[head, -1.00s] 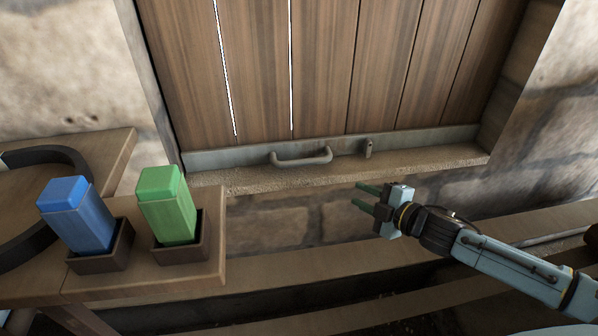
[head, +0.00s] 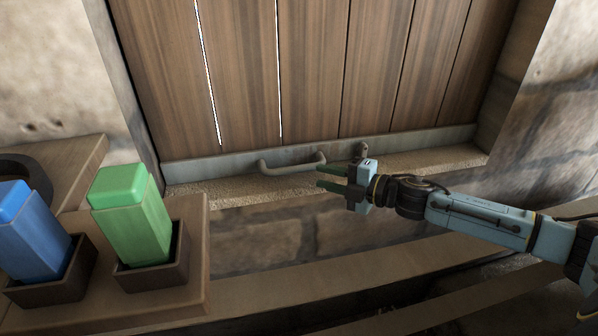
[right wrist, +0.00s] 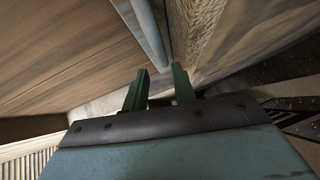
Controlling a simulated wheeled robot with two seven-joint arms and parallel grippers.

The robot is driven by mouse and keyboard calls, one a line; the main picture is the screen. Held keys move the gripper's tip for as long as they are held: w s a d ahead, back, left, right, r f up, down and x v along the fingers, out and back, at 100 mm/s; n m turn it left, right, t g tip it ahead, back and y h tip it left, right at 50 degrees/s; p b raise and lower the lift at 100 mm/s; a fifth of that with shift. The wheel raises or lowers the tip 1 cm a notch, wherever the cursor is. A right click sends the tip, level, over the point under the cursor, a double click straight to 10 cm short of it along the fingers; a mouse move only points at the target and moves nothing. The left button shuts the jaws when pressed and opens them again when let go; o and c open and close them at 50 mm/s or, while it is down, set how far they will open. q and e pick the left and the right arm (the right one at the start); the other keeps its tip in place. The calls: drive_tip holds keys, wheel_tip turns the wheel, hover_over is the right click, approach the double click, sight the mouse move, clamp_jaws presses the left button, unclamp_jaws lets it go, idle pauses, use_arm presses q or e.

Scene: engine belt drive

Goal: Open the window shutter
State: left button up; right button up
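The wooden plank shutter (head: 305,75) fills the window opening in the head view and looks closed, with thin bright gaps between some planks. A grey metal bar handle (head: 292,165) sits on the metal strip along its bottom edge. My right gripper (head: 325,178) is open and empty, its green fingers pointing left, close to the right end of the handle. In the right wrist view, the two green fingers (right wrist: 160,90) stand apart, with the grey handle bar (right wrist: 148,35) ahead of them and no visible contact. My left gripper is not in view.
A small metal latch piece (head: 362,150) stands on the strip right of the handle. A stone sill (head: 240,192) runs below the shutter. At left, a wooden table (head: 195,290) bears a blue block (head: 30,235) and a green block (head: 132,215) in dark holders.

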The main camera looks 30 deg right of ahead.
sight(299, 171)
drive_tip(key=shift+x, duration=3.95)
clamp_jaws()
